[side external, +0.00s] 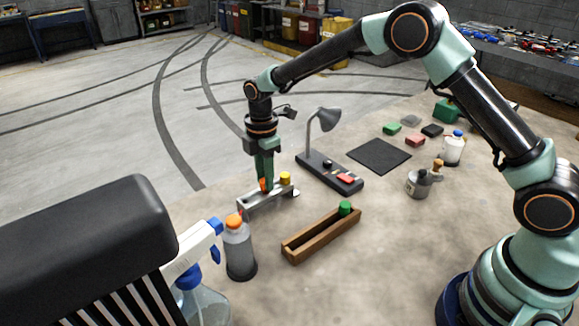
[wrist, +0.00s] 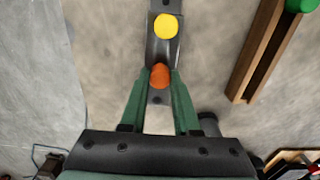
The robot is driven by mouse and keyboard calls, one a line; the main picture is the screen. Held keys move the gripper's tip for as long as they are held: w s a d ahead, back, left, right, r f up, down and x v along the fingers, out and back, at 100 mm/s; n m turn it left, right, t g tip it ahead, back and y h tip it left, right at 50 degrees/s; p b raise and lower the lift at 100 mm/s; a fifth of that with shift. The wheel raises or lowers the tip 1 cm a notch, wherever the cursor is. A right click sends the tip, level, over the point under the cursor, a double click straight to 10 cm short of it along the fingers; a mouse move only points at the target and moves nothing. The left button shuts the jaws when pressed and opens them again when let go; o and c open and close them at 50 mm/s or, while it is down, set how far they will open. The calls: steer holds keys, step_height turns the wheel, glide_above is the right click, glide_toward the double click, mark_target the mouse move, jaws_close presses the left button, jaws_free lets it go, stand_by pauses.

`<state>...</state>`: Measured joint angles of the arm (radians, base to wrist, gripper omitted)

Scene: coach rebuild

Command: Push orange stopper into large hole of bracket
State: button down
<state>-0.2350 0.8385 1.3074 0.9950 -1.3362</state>
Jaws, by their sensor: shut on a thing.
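The metal bracket (side external: 250,201) lies on the work table, and it also shows in the wrist view (wrist: 160,50). The orange stopper (wrist: 160,76) is between the green fingers of my gripper (wrist: 160,80), which are shut on it. In the side view the orange stopper (side external: 263,184) shows at the fingertips of my gripper (side external: 266,182), over the bracket. A yellow stopper (side external: 285,178) stands on the bracket beside my gripper; in the wrist view it is ahead of the orange one. The large hole is hidden, so I cannot tell how deep the orange stopper sits.
A wooden trough (side external: 322,236) with a green stopper (side external: 345,208) lies in front. A lamp base (side external: 330,172) stands behind to the right. A grey bottle (side external: 239,250) and a spray bottle (side external: 198,290) stand at the front left. A black mat (side external: 379,155) lies farther right.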

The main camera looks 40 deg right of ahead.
steer(key=shift+f, duration=0.25)
steer(key=shift+c, duration=0.4)
jaws_free()
steer(key=shift+r, duration=0.15)
steer(key=shift+r, duration=2.9)
steer(key=shift+c, duration=0.3)
